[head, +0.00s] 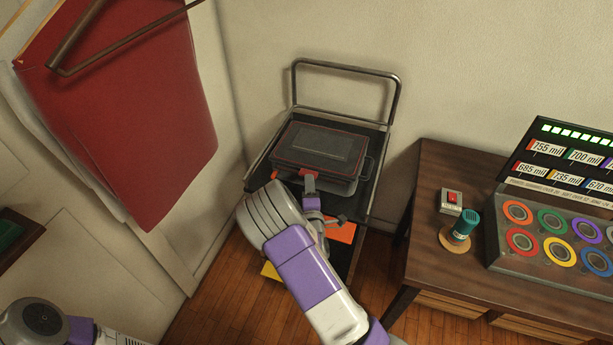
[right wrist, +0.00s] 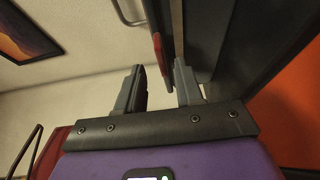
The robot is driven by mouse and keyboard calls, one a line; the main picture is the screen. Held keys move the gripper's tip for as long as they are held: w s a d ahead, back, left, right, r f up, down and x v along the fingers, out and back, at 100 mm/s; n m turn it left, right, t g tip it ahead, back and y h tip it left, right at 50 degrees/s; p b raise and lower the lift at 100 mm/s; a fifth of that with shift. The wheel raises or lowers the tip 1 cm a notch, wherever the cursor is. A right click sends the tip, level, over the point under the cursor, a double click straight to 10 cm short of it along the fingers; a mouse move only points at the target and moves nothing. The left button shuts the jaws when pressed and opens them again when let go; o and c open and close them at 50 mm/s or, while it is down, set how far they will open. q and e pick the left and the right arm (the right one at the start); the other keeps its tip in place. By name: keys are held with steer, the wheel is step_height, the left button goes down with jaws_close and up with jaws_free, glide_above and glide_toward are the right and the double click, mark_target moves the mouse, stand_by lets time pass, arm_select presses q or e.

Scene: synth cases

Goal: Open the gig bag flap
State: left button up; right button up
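The gig bag (head: 318,150) is a dark case with red trim and a lighter panel on its lid. It lies on a cart, and its lid looks closed. A red tab (head: 309,181) sticks out from its front edge. My right gripper (head: 311,198) is at that front edge, by the tab, partly hidden by my forearm. In the right wrist view its two fingers (right wrist: 162,82) stand apart, with a red strip (right wrist: 158,48) just beyond or between the tips; I cannot tell if they touch. My left arm shows at the lower left, but its gripper is out of view.
The cart has a raised metal handle (head: 345,68) behind the bag and orange sheets (head: 341,231) lower down. A wooden table (head: 427,205) with a control panel (head: 560,200) stands right. Red cloth or board (head: 130,110) hangs left. Wood floor (head: 215,295) shows below.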

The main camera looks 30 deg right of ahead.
steer(key=shift+x, duration=1.95)
steer(key=shift+f, duration=0.1)
jaws_close()
